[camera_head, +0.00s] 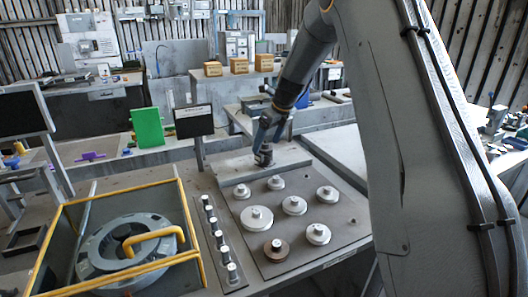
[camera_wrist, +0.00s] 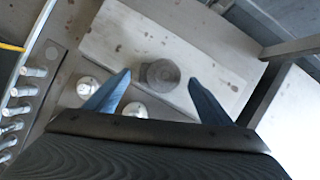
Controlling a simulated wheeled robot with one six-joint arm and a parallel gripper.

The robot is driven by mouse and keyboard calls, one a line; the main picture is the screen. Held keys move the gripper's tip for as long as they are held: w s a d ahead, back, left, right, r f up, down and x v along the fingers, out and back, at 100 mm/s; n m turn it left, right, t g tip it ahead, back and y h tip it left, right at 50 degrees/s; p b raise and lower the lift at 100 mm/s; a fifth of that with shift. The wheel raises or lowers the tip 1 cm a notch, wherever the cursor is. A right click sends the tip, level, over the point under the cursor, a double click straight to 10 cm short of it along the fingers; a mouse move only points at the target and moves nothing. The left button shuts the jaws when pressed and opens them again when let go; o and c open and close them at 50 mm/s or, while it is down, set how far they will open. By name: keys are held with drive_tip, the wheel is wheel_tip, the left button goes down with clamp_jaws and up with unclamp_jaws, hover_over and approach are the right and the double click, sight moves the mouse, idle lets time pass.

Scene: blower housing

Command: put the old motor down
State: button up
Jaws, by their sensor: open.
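A dark grey round part, which looks like the old motor (camera_wrist: 160,73), stands on a long light-coloured slab (camera_wrist: 110,37) in the wrist view. My gripper (camera_wrist: 160,78) is open, with one blue finger on each side of the part and a visible gap to both. In the head view my gripper (camera_head: 264,148) is low over the slab (camera_head: 293,160) at the back of the bench. The part is a small dark shape under the fingers there and is hard to make out.
A grey mat (camera_head: 337,236) in front of the slab carries several pale round parts and one brown round part (camera_head: 277,250). A strip with several pegs (camera_head: 220,245) lies to its left. Further left is a yellow-edged box (camera_head: 62,240) holding a grey ring-shaped housing (camera_head: 100,250).

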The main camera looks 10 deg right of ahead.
drive_tip(key=b+v, duration=0.1)
drive_tip(key=v, duration=0.6)
drive_tip(key=shift+r, duration=0.15)
drive_tip(key=shift+a, duration=0.1)
